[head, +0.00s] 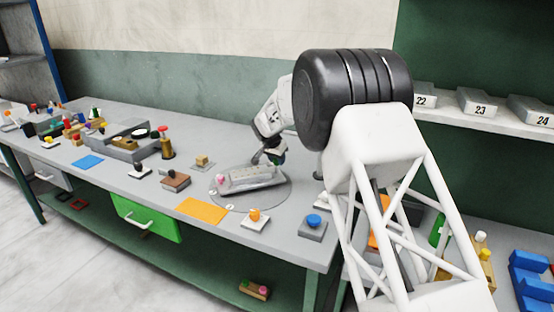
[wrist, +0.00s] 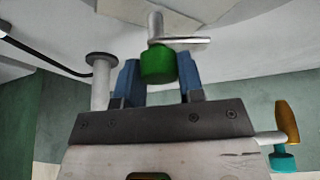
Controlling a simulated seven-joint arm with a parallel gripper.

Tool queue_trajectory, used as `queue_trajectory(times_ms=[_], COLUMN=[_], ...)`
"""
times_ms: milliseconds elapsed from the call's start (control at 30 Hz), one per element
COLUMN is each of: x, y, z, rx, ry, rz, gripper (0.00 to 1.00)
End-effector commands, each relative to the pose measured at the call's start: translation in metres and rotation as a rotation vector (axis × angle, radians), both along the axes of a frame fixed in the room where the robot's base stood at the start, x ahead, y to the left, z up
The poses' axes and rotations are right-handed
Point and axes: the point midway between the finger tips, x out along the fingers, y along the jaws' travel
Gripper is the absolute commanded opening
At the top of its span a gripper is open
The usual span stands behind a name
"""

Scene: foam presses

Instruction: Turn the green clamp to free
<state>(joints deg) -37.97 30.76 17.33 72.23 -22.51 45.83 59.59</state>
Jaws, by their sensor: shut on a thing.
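The green clamp (wrist: 158,64) shows in the wrist view as a short green knob with a metal shaft and a thin metal bar beyond it. My gripper (wrist: 159,80) has a blue finger on each side of the green knob and is shut on it. In the head view, my gripper (head: 268,158) is down at the far side of a grey device with a pink knob (head: 250,178). My gripper mostly hides the clamp there; only a little dark green shows at the fingers.
A grey post with a flat cap (wrist: 101,75) stands left of my fingers in the wrist view. An orange and teal handle (wrist: 287,120) is at the right. On the bench are an orange mat (head: 202,208), a blue button (head: 314,220) and a red-topped post (head: 166,145).

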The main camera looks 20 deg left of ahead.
Motion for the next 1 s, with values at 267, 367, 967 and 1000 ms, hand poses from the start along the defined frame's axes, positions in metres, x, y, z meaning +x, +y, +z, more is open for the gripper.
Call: queue_trajectory(times_ms=[267,367,967,1000], x=[-0.0007,-0.0004,-0.0008,-0.0007], y=[0.0016,0.0016,0.0009,0.001], z=[0.0003,0.0005,0.0001,0.0002], rx=[0.0,0.001,0.001,0.001], ry=[0.0,-0.001,0.001,0.001], rz=[-0.233,-0.307,-0.469,-0.469], gripper=[0.12,0.12,0.12,0.12])
